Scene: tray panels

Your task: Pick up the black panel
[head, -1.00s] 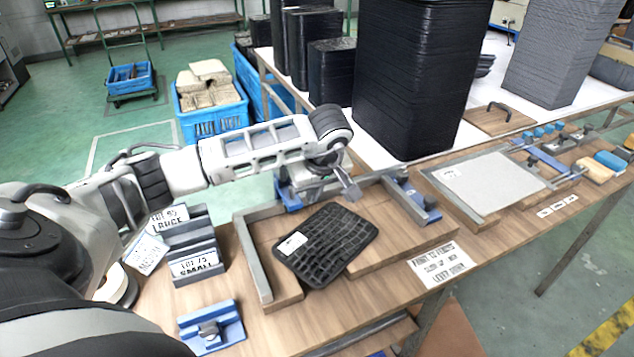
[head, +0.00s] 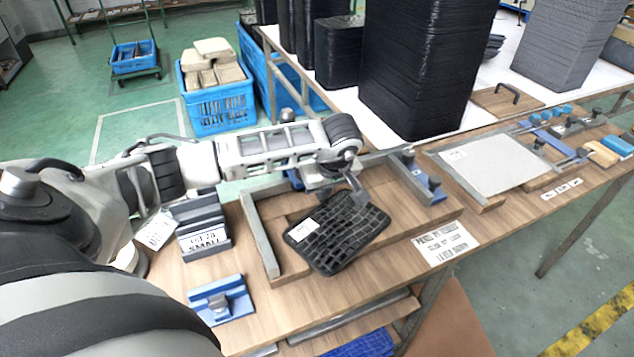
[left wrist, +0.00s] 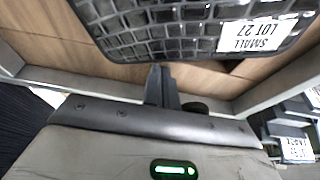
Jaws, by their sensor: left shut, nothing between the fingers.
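The black panel (head: 345,240) is a gridded dark tray with rounded corners and a white label. It lies tilted in the picture across a wooden fixture with grey rails. In the left wrist view the panel (left wrist: 150,30) fills the top, its label reading "SMALL LOT 27". My left gripper (head: 361,198) is at the panel's upper right edge in the head view. In the left wrist view its fingers (left wrist: 160,72) are together and empty, pointing at the panel's near edge. Whether they touch it I cannot tell. My right gripper is not in view.
Grey rails (head: 260,236) flank the panel. A blue clamp block (head: 220,300) and labelled grey holders (head: 203,232) stand to the left. A pale plate (head: 490,163) lies to the right. Tall black stacks (head: 425,70) stand behind on a white table.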

